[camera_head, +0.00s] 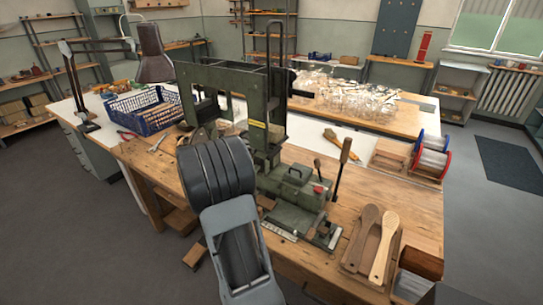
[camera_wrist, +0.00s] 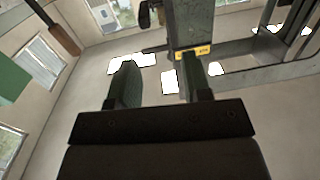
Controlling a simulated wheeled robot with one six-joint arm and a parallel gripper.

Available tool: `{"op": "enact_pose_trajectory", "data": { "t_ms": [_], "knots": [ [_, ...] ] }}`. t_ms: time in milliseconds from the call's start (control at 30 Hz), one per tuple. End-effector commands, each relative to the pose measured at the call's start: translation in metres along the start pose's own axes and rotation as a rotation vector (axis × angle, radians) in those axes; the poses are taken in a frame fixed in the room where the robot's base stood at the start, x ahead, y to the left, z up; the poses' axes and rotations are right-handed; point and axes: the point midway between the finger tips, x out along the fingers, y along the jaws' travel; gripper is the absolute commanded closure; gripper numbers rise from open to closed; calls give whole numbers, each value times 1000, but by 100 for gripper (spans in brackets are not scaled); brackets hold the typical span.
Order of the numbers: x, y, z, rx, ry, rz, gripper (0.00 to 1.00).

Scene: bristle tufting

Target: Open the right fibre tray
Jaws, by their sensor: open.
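In the wrist view my gripper (camera_wrist: 157,80) has two dark fingers standing apart with nothing between them. Its fingertips are hidden behind my own arm in the head view. The green tufting machine (camera_head: 292,190) stands on the wooden bench; its column with a yellow label also shows in the wrist view (camera_wrist: 197,22), beyond the fingers. I cannot tell for sure which thing is the right fibre tray. A shallow wooden box (camera_head: 391,153) sits beside the spools at the bench's right, and a darker box (camera_head: 421,262) lies at the front right corner. No fibre tray shows in the wrist view.
The bench (camera_head: 415,203) has some bare wood at its right. Wooden brush bodies (camera_head: 384,245) lie in a holder at the front right. Red and blue spools (camera_head: 432,157) stand near the right edge. A blue crate (camera_head: 145,110) and a lamp (camera_head: 152,55) are at the left.

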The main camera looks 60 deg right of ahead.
Motion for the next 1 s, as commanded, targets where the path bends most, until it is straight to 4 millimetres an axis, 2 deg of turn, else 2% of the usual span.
{"op": "enact_pose_trajectory", "data": {
  "t_ms": [100,267,700,1000],
  "knots": [
    [9,13,1,-20,31,64,55],
    [30,19,0,-25,42,87,55],
    [111,24,-4,-23,40,82,55],
    [139,26,-4,-23,40,80,55]
  ]
}}
